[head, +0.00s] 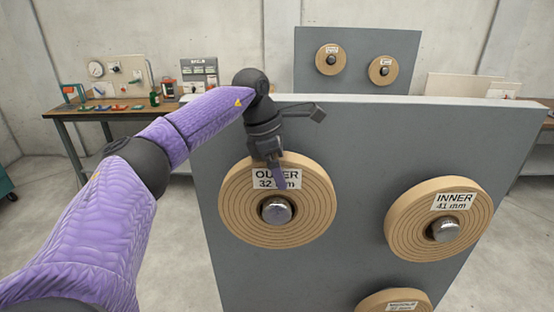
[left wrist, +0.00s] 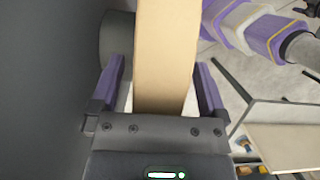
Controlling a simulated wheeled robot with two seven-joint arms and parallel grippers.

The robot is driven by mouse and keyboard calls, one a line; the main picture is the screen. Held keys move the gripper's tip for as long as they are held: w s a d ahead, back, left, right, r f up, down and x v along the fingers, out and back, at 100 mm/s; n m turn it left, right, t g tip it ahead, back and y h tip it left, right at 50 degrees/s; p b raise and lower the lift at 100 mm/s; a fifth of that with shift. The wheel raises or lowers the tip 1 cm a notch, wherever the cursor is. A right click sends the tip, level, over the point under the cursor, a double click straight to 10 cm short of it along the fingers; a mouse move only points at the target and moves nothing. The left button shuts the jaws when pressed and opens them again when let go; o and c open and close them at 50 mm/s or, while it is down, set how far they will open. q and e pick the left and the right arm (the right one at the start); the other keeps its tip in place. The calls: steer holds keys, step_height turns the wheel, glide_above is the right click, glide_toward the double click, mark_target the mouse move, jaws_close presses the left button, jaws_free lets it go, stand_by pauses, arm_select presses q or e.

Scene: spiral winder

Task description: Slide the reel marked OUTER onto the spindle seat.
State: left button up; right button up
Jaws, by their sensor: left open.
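The tan ring-grooved reel marked OUTER 32 mm (head: 240,222) hangs on a metal peg (head: 277,210) on a grey upright panel (head: 330,278). My left gripper (head: 277,173) is at the reel's top edge, with a purple finger in front of its label. In the left wrist view the reel's pale rim (left wrist: 165,50) stands between the two spread fingers of the gripper (left wrist: 160,68). Gaps show on both sides, so the jaws are open around the rim. I cannot tell which part is the spindle seat. My right gripper is not in view.
A reel marked INNER 41 mm (head: 408,223) hangs to the right, and another reel (head: 385,297) is cut off below. A second grey panel (head: 358,43) behind carries two small labelled reels. A workbench (head: 110,112) with tools stands at the back left.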

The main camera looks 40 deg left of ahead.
arm_select(q)
steer(key=shift+w, duration=0.1)
steer(key=c, duration=0.3)
jaws_close()
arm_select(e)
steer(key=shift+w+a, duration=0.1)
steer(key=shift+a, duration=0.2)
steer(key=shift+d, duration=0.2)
arm_select(q)
steer(key=shift+c, duration=1.5)
jaws_free()
jaws_close()
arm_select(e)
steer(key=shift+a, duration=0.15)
arm_select(q)
steer(key=shift+r, duration=0.15)
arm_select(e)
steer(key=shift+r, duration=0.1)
